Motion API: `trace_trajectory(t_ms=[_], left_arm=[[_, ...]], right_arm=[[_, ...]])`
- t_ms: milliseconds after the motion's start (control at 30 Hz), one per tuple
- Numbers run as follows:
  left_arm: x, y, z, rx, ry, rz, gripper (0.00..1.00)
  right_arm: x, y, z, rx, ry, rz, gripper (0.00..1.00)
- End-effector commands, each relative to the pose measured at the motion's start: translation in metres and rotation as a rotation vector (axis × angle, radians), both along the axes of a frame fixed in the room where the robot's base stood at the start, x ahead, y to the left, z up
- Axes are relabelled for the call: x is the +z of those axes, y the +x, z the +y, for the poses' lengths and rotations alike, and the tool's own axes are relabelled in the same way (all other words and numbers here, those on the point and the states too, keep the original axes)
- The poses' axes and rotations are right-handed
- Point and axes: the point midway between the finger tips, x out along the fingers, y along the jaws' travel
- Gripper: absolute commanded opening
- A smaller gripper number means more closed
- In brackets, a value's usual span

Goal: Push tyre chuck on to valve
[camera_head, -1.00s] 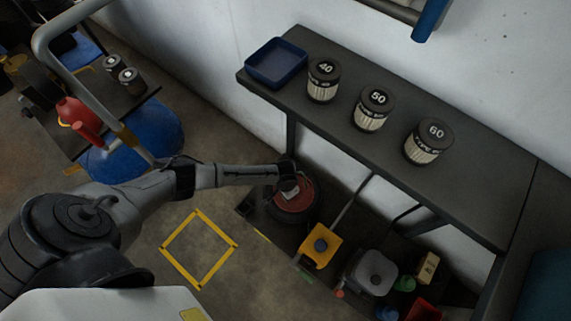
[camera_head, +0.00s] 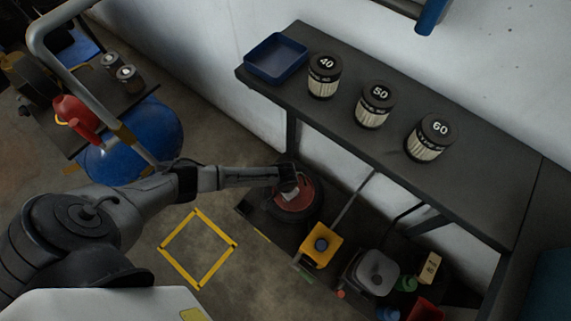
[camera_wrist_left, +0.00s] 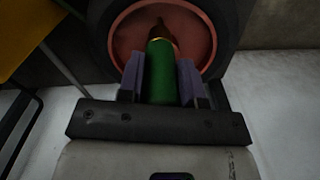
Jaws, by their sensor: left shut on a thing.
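A small wheel with a black tyre (camera_head: 316,202) and a red hub (camera_head: 294,205) is low beside the bench. It fills the top of the left wrist view, with its red hub (camera_wrist_left: 193,27) ahead of my fingers. My left gripper (camera_head: 289,187) is over the hub, partly hiding it. In the left wrist view my left gripper (camera_wrist_left: 163,78) is shut on the green tyre chuck (camera_wrist_left: 162,72), which points at the hub. A brass tip (camera_wrist_left: 160,32) shows beyond the green body. I cannot tell whether chuck and valve touch. My right gripper is not in view.
A dark bench (camera_head: 400,155) along the wall holds a blue tray (camera_head: 276,60) and several numbered jars. Below are a yellow block (camera_head: 322,245) and a grey can (camera_head: 372,272). A blue tank (camera_head: 135,145) stands left. The yellow floor square (camera_head: 198,247) is empty.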

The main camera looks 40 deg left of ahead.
Motion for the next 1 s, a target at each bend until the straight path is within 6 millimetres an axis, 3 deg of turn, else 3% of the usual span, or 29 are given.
trace_trajectory(t_ms=[333,367,633,867,1000], left_arm=[[-0.009,0.000,0.000,0.000,0.000,0.000,0.06],[-0.008,0.000,0.000,0.000,0.000,0.000,0.35],[-0.008,0.000,0.000,0.000,0.000,0.000,0.61],[-0.007,0.000,0.000,0.000,0.000,0.000,0.62],[0.002,0.000,0.000,0.000,0.000,-0.001,0.62]], right_arm=[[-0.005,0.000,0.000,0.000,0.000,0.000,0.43],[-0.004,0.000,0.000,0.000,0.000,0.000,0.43],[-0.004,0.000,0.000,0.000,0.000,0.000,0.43],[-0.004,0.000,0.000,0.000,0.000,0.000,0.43],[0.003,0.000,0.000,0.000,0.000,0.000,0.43]])
